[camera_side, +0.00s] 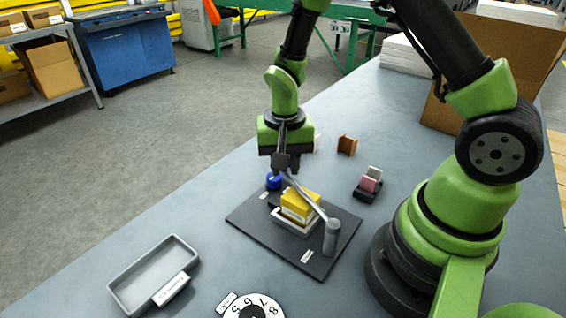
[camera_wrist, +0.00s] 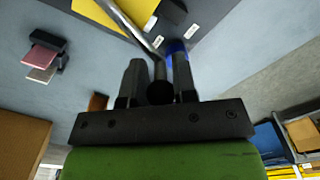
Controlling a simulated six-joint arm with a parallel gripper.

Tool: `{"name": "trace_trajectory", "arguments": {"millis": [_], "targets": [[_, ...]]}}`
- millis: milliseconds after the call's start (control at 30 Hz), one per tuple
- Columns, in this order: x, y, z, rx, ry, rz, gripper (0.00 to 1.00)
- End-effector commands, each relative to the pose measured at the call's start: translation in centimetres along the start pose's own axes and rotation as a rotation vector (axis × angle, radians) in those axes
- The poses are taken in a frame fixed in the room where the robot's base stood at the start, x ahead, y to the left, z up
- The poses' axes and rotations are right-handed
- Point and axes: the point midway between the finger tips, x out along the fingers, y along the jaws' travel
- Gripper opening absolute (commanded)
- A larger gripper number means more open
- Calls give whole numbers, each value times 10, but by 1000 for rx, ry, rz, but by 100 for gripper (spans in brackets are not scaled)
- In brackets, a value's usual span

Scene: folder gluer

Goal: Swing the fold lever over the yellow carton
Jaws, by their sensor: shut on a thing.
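The yellow carton (camera_side: 297,207) sits in a pale holder (camera_side: 295,224) on the dark base plate (camera_side: 345,232); part of the carton shows in the wrist view (camera_wrist: 98,14). The grey fold lever (camera_side: 312,203) runs from a grey post (camera_side: 330,238) to my gripper (camera_side: 283,163), along the carton's far right side in the side view. My gripper is shut on the lever's end, with a dark round knob (camera_wrist: 160,93) between its fingers in the wrist view. A blue cylinder (camera_side: 273,181) stands at the plate's far corner, close to my fingers, partly hidden by one in the wrist view.
A black holder with pink and white pieces (camera_side: 370,183) and a brown piece (camera_side: 347,145) stand right of the plate. An empty grey tray (camera_side: 125,290) and a numbered dial (camera_side: 253,309) lie in front. A large cardboard box (camera_side: 495,75) stands at the back right.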

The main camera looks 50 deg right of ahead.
Motion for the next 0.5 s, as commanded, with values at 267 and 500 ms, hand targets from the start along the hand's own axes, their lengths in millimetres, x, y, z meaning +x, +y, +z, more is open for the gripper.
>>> {"name": "trace_trajectory", "arguments": {"millis": [267, 500], "targets": [[0, -1, 0, 4, 0, -1, 49], [0, 0, 0, 1, 0, -1, 49]]}}
